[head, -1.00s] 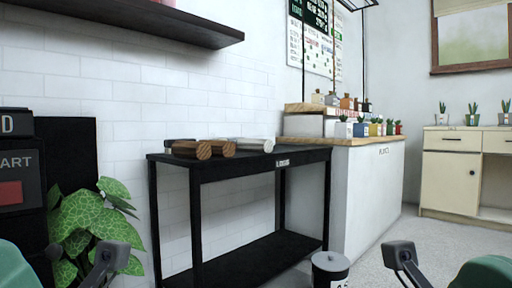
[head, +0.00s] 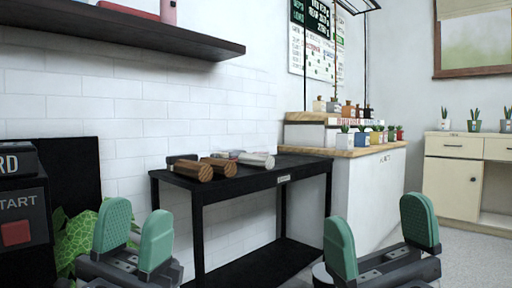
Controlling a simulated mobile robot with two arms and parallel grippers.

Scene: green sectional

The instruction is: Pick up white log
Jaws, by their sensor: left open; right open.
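The white log (head: 256,160) lies on top of a black table (head: 240,184), at the right end of a row of logs. Two brown logs, one nearer (head: 193,170) and one beside it (head: 220,166), lie to its left. My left gripper (head: 134,239) is open and empty at the lower left, in front of the table. My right gripper (head: 380,236) is open and empty at the lower right. Both are well apart from the white log.
A dark log-like piece (head: 181,158) and a small pale item lie behind the brown logs. A white counter (head: 366,190) with small potted plants stands right of the table. A leafy plant (head: 78,240) and a black machine (head: 20,215) are at left. A dark shelf (head: 110,30) hangs above.

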